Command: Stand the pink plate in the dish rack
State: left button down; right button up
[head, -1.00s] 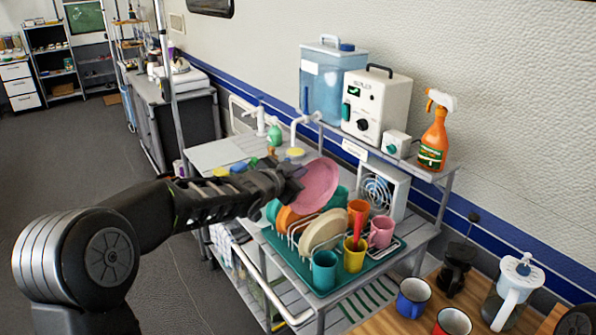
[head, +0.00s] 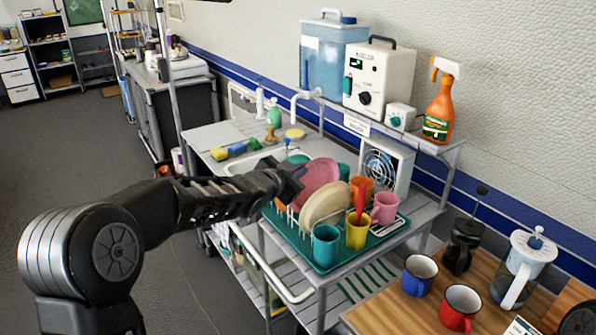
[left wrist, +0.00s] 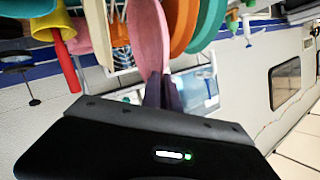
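The pink plate (head: 320,176) stands steeply on edge at the dish rack (head: 273,222), between the cream plate (head: 325,205) and the orange plate. My left gripper (head: 293,182) is at its near upper edge. In the left wrist view, the fingers (left wrist: 162,92) are closed on the rim of the pink plate (left wrist: 149,35). The orange plate (left wrist: 182,25) and a teal plate (left wrist: 209,22) are on one side, the cream plate (left wrist: 119,30) on the other. The pink plate's lower edge is hidden, so I cannot tell whether it touches the rack. My right gripper is not in view.
The rack's green tray (head: 325,262) also holds a teal cup (head: 326,246), a yellow cup (head: 357,232) with a red utensil and a pink cup (head: 386,208). A fan (head: 382,168) stands behind. The sink and sponges (head: 237,149) are to the left.

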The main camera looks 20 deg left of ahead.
pick_arm(q)
jog(key=shift+f+b, duration=1.45)
jog(key=shift+f, duration=0.4)
jog(key=c, duration=1.5)
grip_release()
jog(key=shift+c, duration=0.2)
jog(key=b, duration=0.1)
send_near(307, 179)
jog(key=v, duration=0.3)
jog(key=shift+s+r, duration=0.25)
jog(key=shift+s, duration=0.05)
